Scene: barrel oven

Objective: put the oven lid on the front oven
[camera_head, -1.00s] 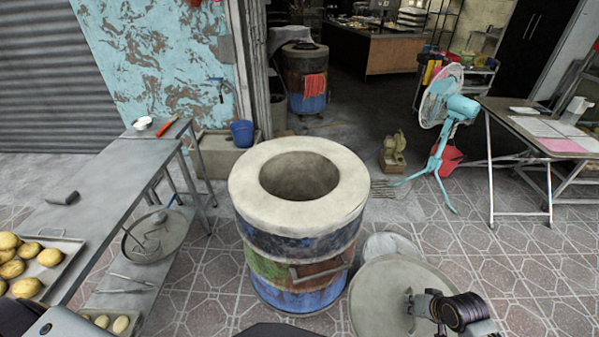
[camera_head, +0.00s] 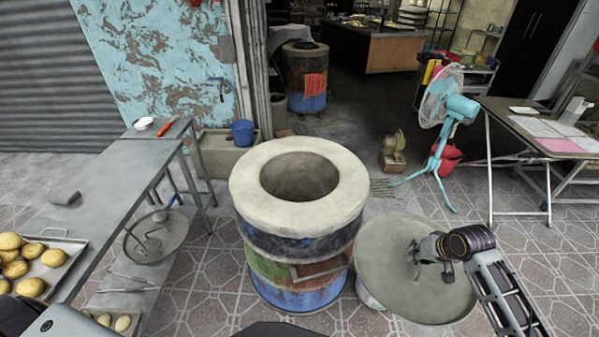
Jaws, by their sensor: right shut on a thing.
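The front oven (camera_head: 300,215) is a painted barrel with a thick pale rim and an open round mouth, standing in the middle of the head view. The oven lid (camera_head: 390,280) is a large grey disc to the right of the oven, near its right side. My right gripper (camera_head: 420,252) is shut on the lid's handle near the middle of the disc and holds the lid. Whether the lid touches the barrel cannot be told. My left gripper is not seen.
A steel table (camera_head: 110,185) with a tray of buns (camera_head: 72,250) stands at left. A pale object (camera_head: 368,294) is partly hidden under the lid. A turquoise fan (camera_head: 440,140) and a folding table (camera_head: 510,125) stand at right. A second barrel oven (camera_head: 304,75) stands at the back.

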